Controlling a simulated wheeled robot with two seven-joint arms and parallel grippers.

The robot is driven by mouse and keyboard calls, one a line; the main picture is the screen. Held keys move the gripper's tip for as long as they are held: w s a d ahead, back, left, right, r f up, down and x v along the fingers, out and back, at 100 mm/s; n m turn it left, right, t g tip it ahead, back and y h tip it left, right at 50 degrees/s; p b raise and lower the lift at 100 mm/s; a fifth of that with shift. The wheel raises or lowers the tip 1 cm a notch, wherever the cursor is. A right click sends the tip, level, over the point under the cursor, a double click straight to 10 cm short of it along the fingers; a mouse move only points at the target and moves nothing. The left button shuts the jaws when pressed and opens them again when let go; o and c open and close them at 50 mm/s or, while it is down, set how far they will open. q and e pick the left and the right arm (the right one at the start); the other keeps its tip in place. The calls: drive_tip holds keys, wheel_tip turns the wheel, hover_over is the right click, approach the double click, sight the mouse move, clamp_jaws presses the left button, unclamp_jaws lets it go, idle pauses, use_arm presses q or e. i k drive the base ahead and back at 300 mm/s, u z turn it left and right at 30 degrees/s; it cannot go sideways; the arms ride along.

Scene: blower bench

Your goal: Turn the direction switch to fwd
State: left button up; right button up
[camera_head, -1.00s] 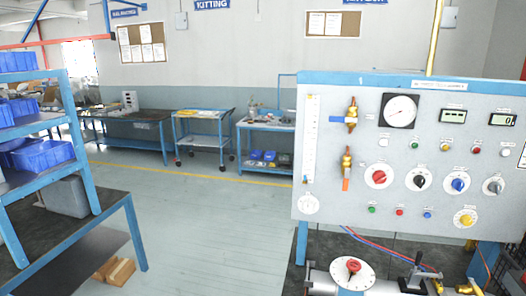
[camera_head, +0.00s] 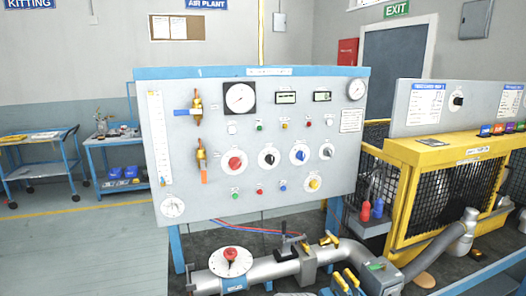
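The grey control panel (camera_head: 225,137) with a blue top edge stands upright in the middle of the head view. It carries a row of rotary knobs: a red knob (camera_head: 235,163), a black knob (camera_head: 269,158), a blue knob (camera_head: 299,155) and a grey knob (camera_head: 326,152). A yellow knob (camera_head: 314,184) sits below them. Another black knob (camera_head: 456,101) is on a separate grey panel at the right. The labels are too small to read, so I cannot tell which is the direction switch or its setting. Neither of my grippers shows.
A metal pipe (camera_head: 270,268) with a red-knobbed dial (camera_head: 231,262) runs below the panel. A yellow mesh guard (camera_head: 400,215) and a grey hose (camera_head: 440,258) are at the right. Blue carts (camera_head: 42,164) stand at the far left, with open floor in front.

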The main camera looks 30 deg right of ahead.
sight(300, 156)
drive_tip(key=z, duration=1.35)
drive_tip(key=k, duration=0.5)
drive_tip(key=z, duration=1.3)
drive_tip(key=i, duration=1.1)
drive_tip(key=u, duration=1.75)
